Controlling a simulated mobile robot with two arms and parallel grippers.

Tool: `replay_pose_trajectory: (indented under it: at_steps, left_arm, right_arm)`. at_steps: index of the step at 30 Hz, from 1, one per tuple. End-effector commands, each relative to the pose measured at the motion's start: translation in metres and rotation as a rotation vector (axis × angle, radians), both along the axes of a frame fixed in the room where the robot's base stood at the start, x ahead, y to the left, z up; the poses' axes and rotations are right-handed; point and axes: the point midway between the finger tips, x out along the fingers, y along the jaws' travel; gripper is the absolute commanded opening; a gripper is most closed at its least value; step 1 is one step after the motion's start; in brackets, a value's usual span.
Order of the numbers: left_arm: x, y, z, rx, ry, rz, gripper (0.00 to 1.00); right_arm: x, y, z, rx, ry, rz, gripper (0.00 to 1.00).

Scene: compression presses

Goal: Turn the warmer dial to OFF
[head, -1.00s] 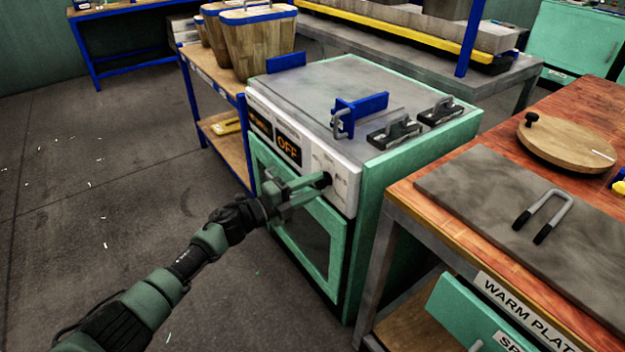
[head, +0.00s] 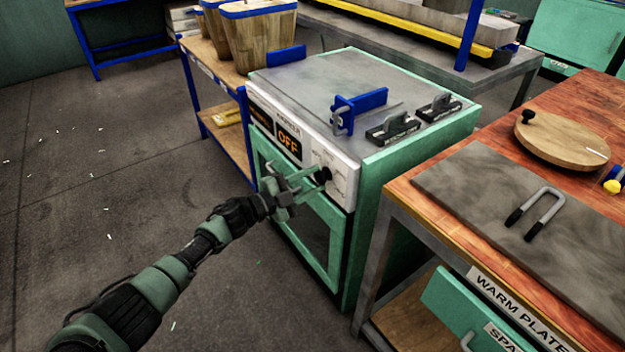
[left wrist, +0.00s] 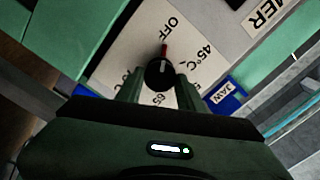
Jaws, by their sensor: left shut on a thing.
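The warmer (head: 345,200) is a green cabinet with a white front panel. My right gripper is not in view.
A blue jaw fixture (head: 358,108) and black clamps stand on the warmer top. A wooden bench (head: 590,130) with a grey plate (head: 480,190) is close on the right. A shelf with wooden buckets (head: 258,40) is behind left. The floor at left is open.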

Motion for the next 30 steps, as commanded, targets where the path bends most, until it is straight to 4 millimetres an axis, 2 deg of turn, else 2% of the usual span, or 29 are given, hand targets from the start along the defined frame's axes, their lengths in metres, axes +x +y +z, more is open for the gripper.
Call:
replay_pose_trajectory:
  at_steps: [9, 10, 12, 24, 30]
  left_arm:
    - [0.000, 0.001, -0.001, -0.001, 0.005, 0.002, 0.00]
    - [0.000, 0.001, -0.001, -0.001, 0.005, 0.002, 0.40]
    - [0.000, 0.001, -0.001, -0.001, 0.005, 0.001, 0.59]
    - [-0.003, 0.005, 0.000, 0.000, 0.003, 0.001, 0.59]
    - [-0.021, 0.030, 0.000, 0.001, 0.005, 0.002, 0.59]
  right_arm:
    - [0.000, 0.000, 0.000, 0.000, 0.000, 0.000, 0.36]
    - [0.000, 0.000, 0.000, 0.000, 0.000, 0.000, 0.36]
    - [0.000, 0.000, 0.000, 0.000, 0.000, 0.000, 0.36]
    - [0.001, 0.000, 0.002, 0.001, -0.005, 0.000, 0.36]
    - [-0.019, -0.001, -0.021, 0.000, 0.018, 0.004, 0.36]
